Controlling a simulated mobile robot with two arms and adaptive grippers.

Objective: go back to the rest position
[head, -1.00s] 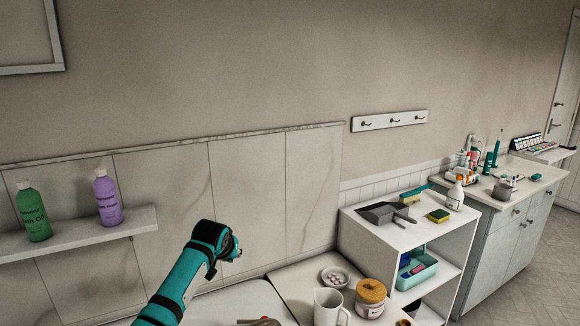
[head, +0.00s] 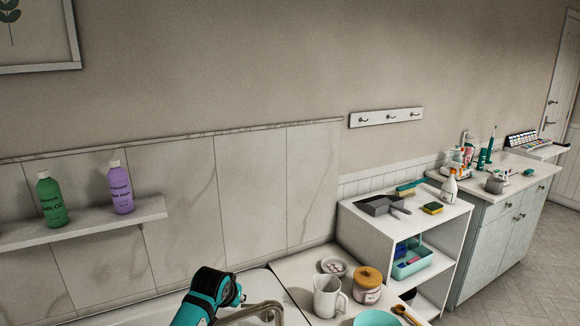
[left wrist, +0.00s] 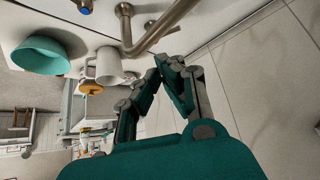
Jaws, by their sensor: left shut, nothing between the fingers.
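My left arm comes in at the bottom of the head view, and my left gripper (head: 236,293) is at its end, near the tap (head: 256,312). In the left wrist view my left gripper (left wrist: 168,64) has its fingertips together with nothing between them. The tap (left wrist: 155,35) shows just beyond the fingertips there. I cannot tell the exact gap between them. My right gripper is in neither view.
A white mug (head: 328,296), a jar (head: 367,285), a small dish (head: 334,266) and a turquoise bowl (head: 376,318) stand on the counter to the right. Green (head: 51,203) and purple (head: 121,190) bottles stand on the wall shelf (head: 90,226). Air above the counter is clear.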

